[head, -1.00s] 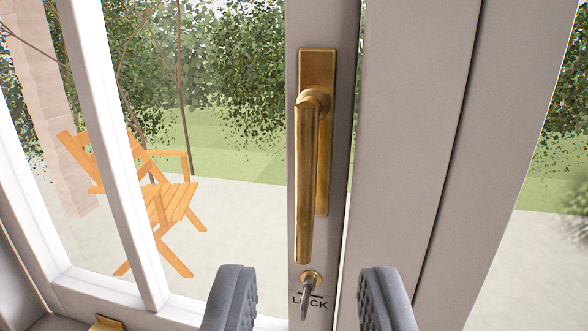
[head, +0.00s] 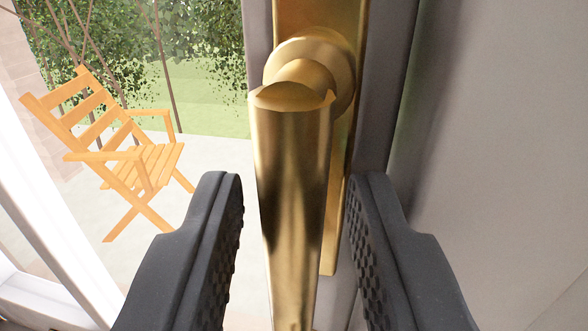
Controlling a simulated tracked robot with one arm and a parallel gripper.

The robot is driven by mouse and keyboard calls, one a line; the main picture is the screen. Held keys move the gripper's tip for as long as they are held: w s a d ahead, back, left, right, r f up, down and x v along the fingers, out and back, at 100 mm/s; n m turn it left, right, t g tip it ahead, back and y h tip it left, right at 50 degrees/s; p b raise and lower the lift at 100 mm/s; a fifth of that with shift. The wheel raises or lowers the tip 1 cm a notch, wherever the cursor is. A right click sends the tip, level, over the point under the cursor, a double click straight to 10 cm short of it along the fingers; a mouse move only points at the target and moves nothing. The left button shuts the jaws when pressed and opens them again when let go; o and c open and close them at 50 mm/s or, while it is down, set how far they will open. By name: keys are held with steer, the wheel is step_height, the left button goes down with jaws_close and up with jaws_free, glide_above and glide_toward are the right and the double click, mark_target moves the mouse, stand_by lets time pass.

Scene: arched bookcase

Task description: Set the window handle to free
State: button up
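The brass window handle (head: 290,185) fills the middle of the head view. Its lever hangs straight down from a round neck on a brass backplate (head: 350,130), fixed to the grey window frame. My gripper (head: 293,215) is open, with one dark ridged finger on each side of the lever. The lower end of the lever runs to the bottom edge of the view. The key and the LOCK lettering are out of view.
The wide grey frame (head: 500,130) stands close on the right. A white window bar (head: 50,240) crosses the lower left. Through the glass, a wooden chair (head: 120,150) stands on a pale patio, with grass and bushes behind.

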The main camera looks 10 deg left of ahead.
steer(key=shift+w+r, duration=0.1)
steer(key=shift+w, duration=0.1)
jaws_close()
